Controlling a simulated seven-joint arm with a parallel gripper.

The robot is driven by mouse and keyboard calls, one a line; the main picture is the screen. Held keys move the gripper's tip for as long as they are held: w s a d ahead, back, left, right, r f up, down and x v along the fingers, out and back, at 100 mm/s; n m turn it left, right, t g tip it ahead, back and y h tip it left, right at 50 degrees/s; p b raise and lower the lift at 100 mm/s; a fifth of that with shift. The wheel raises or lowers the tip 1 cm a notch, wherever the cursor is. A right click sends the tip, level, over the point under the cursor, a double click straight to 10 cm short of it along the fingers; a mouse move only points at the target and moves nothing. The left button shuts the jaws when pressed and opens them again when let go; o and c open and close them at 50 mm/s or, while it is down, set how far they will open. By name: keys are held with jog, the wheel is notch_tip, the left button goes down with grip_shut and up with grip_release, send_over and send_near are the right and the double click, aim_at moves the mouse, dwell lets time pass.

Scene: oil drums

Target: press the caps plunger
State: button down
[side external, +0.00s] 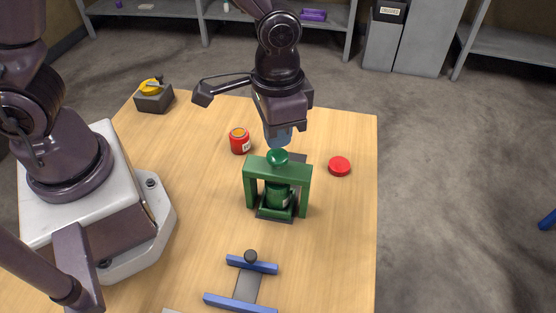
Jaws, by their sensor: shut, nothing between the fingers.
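A green press frame (251,178) stands near the middle of the wooden table, with a round green plunger knob (277,157) on top. A small green drum (277,194) sits upright under its crossbar, partly hidden by the frame. My gripper (278,140) points down just above the green knob, with its bluish fingers shut and empty. Whether the fingertips touch the knob I cannot tell from this angle.
A red drum with an orange top (239,142) stands left of the gripper. A red disc-shaped cap (339,166) lies right of the press. Blue rails with a black knob (250,257) lie in front. A dark box with a yellow piece (153,95) stands back left.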

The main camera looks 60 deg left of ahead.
aim_at(277, 153)
jog(key=shift+f, duration=1.95)
jog(key=shift+r, duration=0.15)
dwell(0.5)
jog(key=shift+r, duration=3.95)
jog(key=shift+s+f, duration=0.1)
jog(key=shift+s, duration=0.1)
jog(key=s+a+r+n+t, duration=0.3)
jog(key=s+a+r+t, duration=0.2)
jog(key=s+a+r, duration=0.4)
jog(key=shift+s+a+r+t, duration=0.35)
jog(key=shift+a+r, duration=1.5)
jog(key=shift+r, duration=0.4)
